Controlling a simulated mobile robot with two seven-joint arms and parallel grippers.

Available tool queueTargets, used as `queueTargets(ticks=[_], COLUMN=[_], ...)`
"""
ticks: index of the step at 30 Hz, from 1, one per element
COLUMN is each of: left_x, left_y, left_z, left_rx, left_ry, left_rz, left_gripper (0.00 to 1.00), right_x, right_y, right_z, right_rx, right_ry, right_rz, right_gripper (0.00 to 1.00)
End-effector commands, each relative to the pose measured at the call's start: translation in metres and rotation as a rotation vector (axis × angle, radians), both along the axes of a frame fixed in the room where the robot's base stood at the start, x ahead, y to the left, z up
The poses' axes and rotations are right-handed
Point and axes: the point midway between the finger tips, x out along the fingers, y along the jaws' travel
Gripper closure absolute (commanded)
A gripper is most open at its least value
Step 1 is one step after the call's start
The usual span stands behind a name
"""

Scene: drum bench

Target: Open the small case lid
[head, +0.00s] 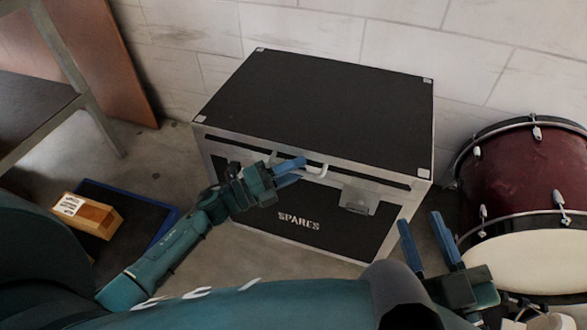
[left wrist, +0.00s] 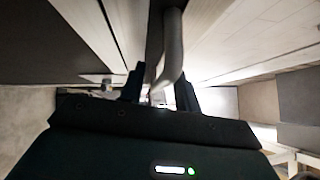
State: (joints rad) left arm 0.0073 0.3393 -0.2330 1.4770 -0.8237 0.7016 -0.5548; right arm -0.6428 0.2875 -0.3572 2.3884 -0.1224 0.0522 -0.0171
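The black case (head: 298,221) marked SPARES has silver edges and stands against the wall in the head view. Its lid (head: 325,108) lies flat and down over the case. A pale handle (head: 318,171) sticks out at the front of the lid; it also shows in the left wrist view (left wrist: 173,45). My left gripper (head: 303,169) is at this handle. Its fingers are apart, with the handle's end between or just in front of them; contact is unclear. My right gripper (head: 419,217) is open and empty, right of the case's front.
A dark red drum (head: 520,175) stands close to the case's right side. A shelf frame (head: 75,80) stands at far left. A wall is behind the case.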

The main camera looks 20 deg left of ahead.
Motion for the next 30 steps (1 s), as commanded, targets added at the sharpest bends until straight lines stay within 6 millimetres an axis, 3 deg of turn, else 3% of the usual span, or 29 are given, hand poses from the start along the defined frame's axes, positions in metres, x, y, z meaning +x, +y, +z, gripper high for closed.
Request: queueTargets(ticks=[12,25,30], left_x=[0.000,0.000,0.000], left_y=[0.000,0.001,0.001], left_z=[0.000,0.000,0.009], left_rx=[0.000,0.001,0.002], left_ry=[0.000,0.001,0.010], left_rz=[0.000,0.000,0.000], left_gripper=[1.00,1.00,1.00], right_x=[0.000,0.000,0.000], right_y=[0.001,0.001,0.000], right_z=[0.001,0.002,0.011], right_rx=[0.001,0.000,-0.012], right_ry=[-0.004,-0.005,-0.014], right_rz=[0.001,0.002,0.000], right_gripper=[0.67,0.67,0.67])
